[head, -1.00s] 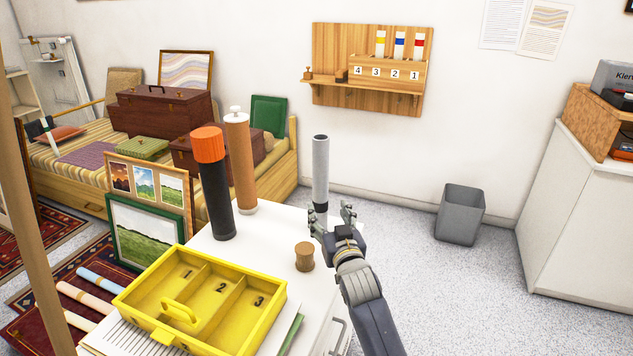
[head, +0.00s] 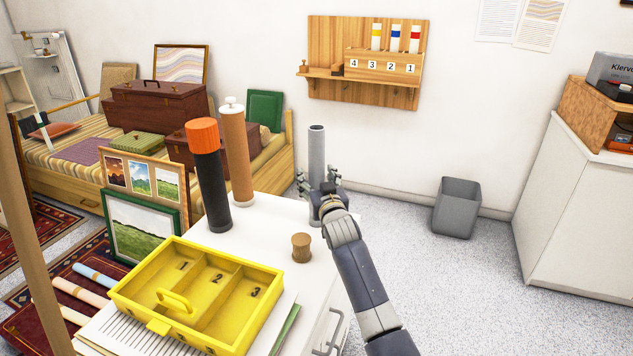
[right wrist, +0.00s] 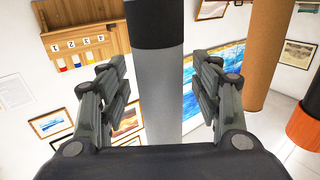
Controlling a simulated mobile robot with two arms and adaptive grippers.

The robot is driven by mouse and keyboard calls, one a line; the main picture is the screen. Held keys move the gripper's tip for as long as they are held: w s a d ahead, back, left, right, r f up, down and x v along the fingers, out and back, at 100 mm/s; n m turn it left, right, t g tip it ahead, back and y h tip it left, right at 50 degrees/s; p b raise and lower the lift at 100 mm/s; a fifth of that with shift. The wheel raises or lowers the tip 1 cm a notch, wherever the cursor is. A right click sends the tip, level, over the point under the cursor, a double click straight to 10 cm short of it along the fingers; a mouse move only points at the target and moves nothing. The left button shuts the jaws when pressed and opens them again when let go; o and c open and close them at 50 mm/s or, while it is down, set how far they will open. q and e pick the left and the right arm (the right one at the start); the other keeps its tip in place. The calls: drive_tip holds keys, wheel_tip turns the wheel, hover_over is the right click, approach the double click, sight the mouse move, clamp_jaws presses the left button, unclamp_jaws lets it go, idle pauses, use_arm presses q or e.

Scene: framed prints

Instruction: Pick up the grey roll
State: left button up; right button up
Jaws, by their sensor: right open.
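The grey roll (head: 317,148) stands upright at the far right corner of the white table (head: 270,222). In the right wrist view the roll (right wrist: 158,100) runs between the two spread fingers, with visible gaps on both sides. Its black band (right wrist: 155,25) shows there at the top edge. My left gripper is not in view.
Left of the roll stand a brown tube (head: 236,155) and a black tube with an orange cap (head: 210,180). A small brown spool (head: 301,247) is nearer on the table. A yellow compartment box (head: 150,325) lies at the front. A grey bin (head: 457,208) stands on the floor.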

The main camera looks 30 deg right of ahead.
drive_tip(key=shift+c, duration=0.3)
drive_tip(key=c, duration=1.1)
drive_tip(key=shift+c, duration=0.2)
